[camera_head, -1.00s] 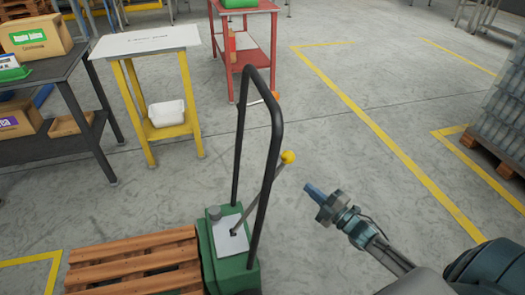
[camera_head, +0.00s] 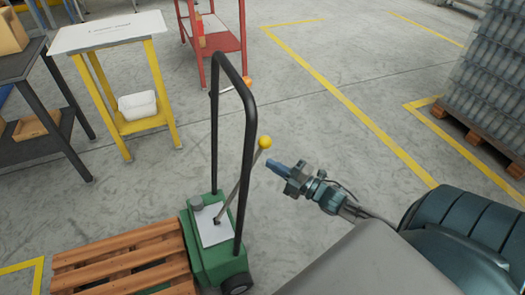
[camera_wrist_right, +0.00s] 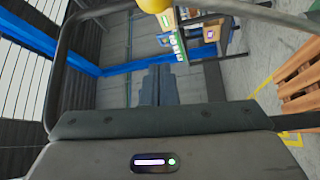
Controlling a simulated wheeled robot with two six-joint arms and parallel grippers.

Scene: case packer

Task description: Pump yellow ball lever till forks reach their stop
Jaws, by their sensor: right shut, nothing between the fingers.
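The yellow ball (camera_head: 265,142) tops a thin grey lever (camera_head: 238,185) that rises, tilted right, from the green pump body (camera_head: 215,262). A black handle frame (camera_head: 250,110) stands around it. My right gripper (camera_head: 272,164) is shut and empty, just right of and slightly below the ball, apart from it. In the right wrist view the shut fingers (camera_wrist_right: 158,85) point ahead, and part of the yellow ball (camera_wrist_right: 153,4) shows at the top edge. The forks are not seen; a wooden pallet (camera_head: 125,262) lies by the green body. My left gripper is not in view.
A yellow stand with a white top (camera_head: 108,32) and a grey shelf (camera_head: 40,75) are at the left. A red cart (camera_head: 215,42) stands behind. A loaded pallet (camera_head: 480,130) is at the right. Open floor lies between.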

